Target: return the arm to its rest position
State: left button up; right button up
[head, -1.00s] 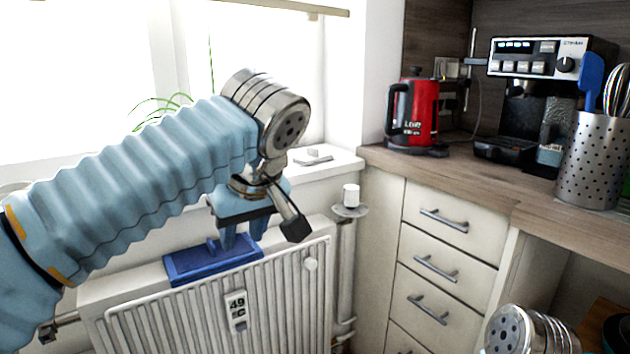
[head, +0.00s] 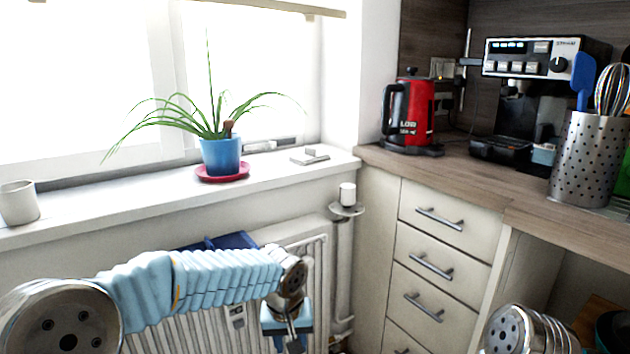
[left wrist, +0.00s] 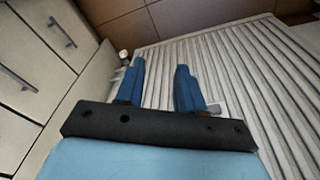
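My left arm, in a blue ribbed sleeve, reaches in low from the left in the head view, in front of the white radiator (head: 318,262). My left gripper (head: 287,340) hangs low at the radiator's front, partly cut off by the lower picture edge. In the left wrist view its two blue fingers (left wrist: 160,85) stand apart with nothing between them, and the ribbed radiator shows behind. At the lower right of the head view a metal joint of my right arm shows; the right gripper is out of the picture. No washer is visible.
A white windowsill (head: 285,182) holds a plant in a blue pot (head: 221,157) and a white cup (head: 18,203). A blue object (head: 233,240) lies on the radiator. White drawers (head: 440,258) stand right, under a wooden counter (head: 470,178) with a red kettle (head: 409,112).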

pick_arm(q)
jog(key=s+f+g+h, duration=0.1)
jog(key=s+f, duration=0.1)
jog(key=f, duration=0.6)
jog(key=s+f+g+h, duration=0.1)
jog(key=s+f, duration=0.2)
jog(key=f, duration=0.5)
jog(key=s+a+f+h, duration=0.1)
jog(key=s+a+f, duration=0.2)
jog(key=s+f, duration=0.5)
jog(key=s+a+f+n, duration=0.1)
jog(key=s+a+f, duration=0.2)
jog(key=s+f, duration=0.5)
jog(key=shift+s+a+t+h, duration=0.15)
jog(key=shift+s+t+h, duration=0.05)
jog(key=shift+t+h, duration=0.2)
